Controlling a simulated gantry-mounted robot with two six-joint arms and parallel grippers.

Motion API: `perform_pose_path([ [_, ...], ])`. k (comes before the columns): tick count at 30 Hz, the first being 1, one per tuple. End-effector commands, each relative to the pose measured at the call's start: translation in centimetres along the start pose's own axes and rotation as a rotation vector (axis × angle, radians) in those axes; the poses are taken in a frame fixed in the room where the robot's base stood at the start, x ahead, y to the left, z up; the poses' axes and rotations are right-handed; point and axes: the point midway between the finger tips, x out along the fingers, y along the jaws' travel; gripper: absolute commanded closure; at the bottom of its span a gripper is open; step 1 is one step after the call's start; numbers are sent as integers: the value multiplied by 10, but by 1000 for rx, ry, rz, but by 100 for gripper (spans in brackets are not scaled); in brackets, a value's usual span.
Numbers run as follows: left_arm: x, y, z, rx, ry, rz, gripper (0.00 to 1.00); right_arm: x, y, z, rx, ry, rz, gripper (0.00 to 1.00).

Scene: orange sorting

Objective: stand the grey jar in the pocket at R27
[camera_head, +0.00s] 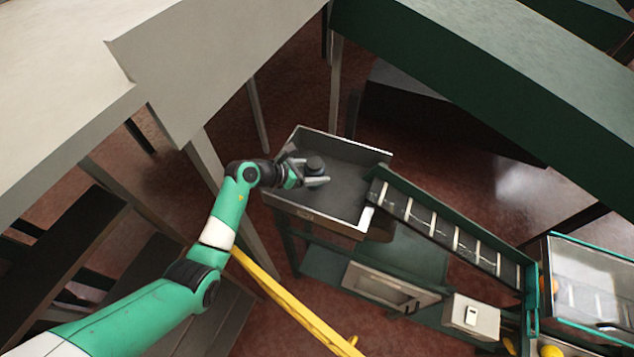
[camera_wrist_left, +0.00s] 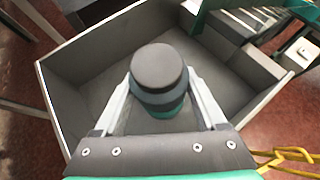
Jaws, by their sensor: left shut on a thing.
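The grey jar (camera_head: 315,165) has a dark round lid and is held over the grey tray (camera_head: 376,154) in the head view. In the left wrist view the jar (camera_wrist_left: 159,72) stands between the two light fingers, with a teal band low on its side. My left gripper (camera_head: 317,181) is shut on the jar; it also shows in the left wrist view (camera_wrist_left: 162,102). I cannot tell whether the jar's base touches the tray floor. No pocket marked R27 can be made out. My right gripper is not in view.
A conveyor with pale slats (camera_head: 447,231) slopes down to the right from the tray. A yellow rail (camera_head: 290,302) runs below my left arm. Dark green beams (camera_head: 480,75) and a pale structure (camera_head: 215,60) stand around the tray. A clear-sided machine (camera_head: 590,290) is at the right.

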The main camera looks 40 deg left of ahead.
Motion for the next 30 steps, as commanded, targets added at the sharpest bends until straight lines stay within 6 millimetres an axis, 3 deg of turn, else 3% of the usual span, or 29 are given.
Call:
perform_pose_path([
  [6,6,0,-8,0,-3,0,100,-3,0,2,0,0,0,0],
  [12,24,0,-35,-2,-1,-1,100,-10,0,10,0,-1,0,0],
  [23,27,0,-38,1,-3,1,100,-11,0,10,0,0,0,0],
  [24,26,0,-38,1,-2,1,20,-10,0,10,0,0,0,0],
  [27,26,0,-38,0,-2,1,2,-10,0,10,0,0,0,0],
  [30,26,0,-38,0,-2,1,0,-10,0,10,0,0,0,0],
])
